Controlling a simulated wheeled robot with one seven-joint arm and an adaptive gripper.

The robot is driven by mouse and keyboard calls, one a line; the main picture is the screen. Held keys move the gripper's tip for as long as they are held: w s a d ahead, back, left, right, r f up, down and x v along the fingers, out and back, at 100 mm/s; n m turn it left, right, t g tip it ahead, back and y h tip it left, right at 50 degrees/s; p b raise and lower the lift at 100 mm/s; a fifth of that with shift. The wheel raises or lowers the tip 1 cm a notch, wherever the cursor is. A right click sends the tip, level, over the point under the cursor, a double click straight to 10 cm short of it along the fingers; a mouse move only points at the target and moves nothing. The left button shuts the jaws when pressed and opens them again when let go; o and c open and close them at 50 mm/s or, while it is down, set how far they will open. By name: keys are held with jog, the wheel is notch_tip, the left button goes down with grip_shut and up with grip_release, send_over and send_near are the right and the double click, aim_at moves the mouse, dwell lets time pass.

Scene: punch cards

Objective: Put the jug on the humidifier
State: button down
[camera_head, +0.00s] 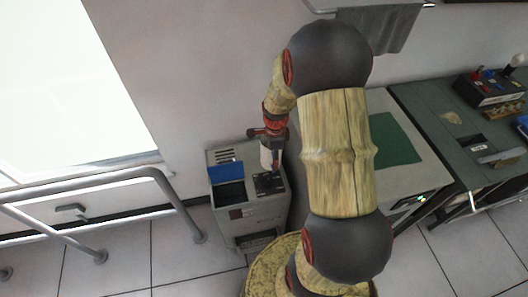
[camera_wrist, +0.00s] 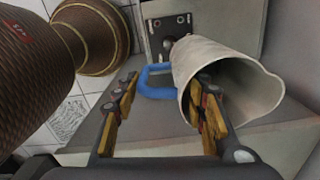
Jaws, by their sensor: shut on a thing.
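The jug (camera_wrist: 222,75) is pale cream with a wide open mouth. In the wrist view it lies tilted across the picture, its mouth facing the lower right. In the head view my gripper (camera_head: 271,152) is over a grey box-shaped unit (camera_head: 262,217), apparently the humidifier, and mostly hides the jug. Whether the jug touches the unit is unclear.
A blue panel (camera_head: 227,171) and dark recesses are on the unit's top. A grey handrail (camera_head: 165,181) stands left. A cabinet with a green top panel (camera_head: 394,140) and a workbench (camera_head: 455,125) with devices stand right. Tiled floor is open at lower left.

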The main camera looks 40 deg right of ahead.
jog(key=shift+w+d+n, duration=0.1)
jog(key=shift+n, duration=0.4)
jog(key=shift+w+d+f, duration=0.1)
jog(key=shift+w, duration=0.2)
jog(key=w+d+f, duration=0.1)
jog(key=w, duration=0.1)
jog(key=w+d+f+b, duration=0.1)
jog(key=w, duration=0.2)
jog(key=w+d+f+b, duration=0.1)
jog(key=w+f, duration=0.1)
jog(key=shift+w+d, duration=0.1)
jog(key=shift+w, duration=0.2)
jog(key=w+d+f+b, duration=0.2)
jog(key=w+f, duration=0.2)
jog(key=f, duration=0.4)
jog(key=shift+w+f, duration=0.35)
jog(key=c, duration=1)
grip_release()
jog(key=shift+f, duration=0.15)
